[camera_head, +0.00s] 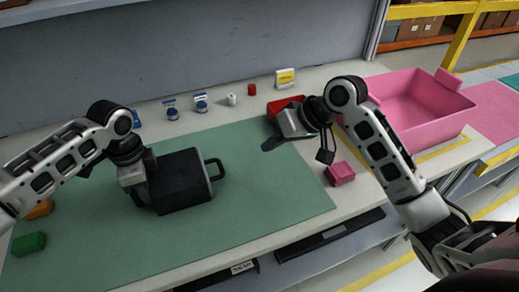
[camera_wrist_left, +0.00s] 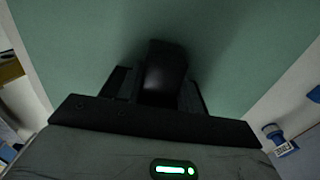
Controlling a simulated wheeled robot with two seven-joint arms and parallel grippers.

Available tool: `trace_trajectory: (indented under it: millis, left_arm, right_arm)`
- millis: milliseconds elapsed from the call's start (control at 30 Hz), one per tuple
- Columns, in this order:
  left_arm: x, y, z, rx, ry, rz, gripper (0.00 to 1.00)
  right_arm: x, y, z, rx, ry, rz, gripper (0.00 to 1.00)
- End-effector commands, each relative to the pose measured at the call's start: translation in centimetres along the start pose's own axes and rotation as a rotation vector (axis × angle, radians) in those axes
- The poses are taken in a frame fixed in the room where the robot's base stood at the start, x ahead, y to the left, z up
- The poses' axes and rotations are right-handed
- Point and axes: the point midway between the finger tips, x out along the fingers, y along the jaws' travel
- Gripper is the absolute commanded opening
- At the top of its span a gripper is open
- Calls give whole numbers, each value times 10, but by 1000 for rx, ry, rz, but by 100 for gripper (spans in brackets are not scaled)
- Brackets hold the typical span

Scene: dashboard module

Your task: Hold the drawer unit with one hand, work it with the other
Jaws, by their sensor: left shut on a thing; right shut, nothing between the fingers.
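The dark drawer unit (camera_head: 182,180) sits on the green mat (camera_head: 250,220), with a loop handle (camera_head: 216,170) on its right side. My left gripper (camera_head: 140,193) is at the unit's left end, shut on a dark part of it. In the left wrist view a black rounded piece (camera_wrist_left: 163,72) stands between the left gripper's fingers (camera_wrist_left: 158,92). The left fingertips are partly hidden in the head view. My right gripper (camera_head: 271,144) is shut and empty, over the mat's back right part, to the right of the handle and apart from it.
A red bin (camera_head: 286,104) stands behind my right gripper. A pink tote (camera_head: 415,110) is at the right, with a pink block (camera_head: 340,173) nearer. Small stamps (camera_head: 172,113) and a white cup (camera_head: 231,99) line the back. A green block (camera_head: 29,243) lies front left. The mat right of the unit is clear.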

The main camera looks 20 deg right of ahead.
Motion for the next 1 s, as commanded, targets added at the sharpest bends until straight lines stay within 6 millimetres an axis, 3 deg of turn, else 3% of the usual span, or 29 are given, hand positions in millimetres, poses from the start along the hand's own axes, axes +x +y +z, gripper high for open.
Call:
trace_trajectory:
  millis: [333,367,433,467,767,867,1000]
  left_arm:
    - [-1,0,1,-1,0,-1,0]
    - [-1,-1,1,-2,0,-1,39]
    - [-1,0,1,-2,0,-1,58]
    - [-1,0,1,-2,0,-1,62]
    - [-2,0,0,-1,0,-1,62]
    - [-11,-1,0,0,0,-2,62]
    - [-37,-1,0,0,1,-4,62]
  right_arm:
    - [-6,0,0,0,-1,0,0]
    - [-6,0,0,0,-1,0,0]
    - [-6,0,0,0,-1,0,0]
    - [-6,0,0,0,-1,0,0]
    - [-6,0,0,0,0,1,0]
    - [-6,0,0,0,0,0,0]
    - [-6,0,0,0,0,0,0]
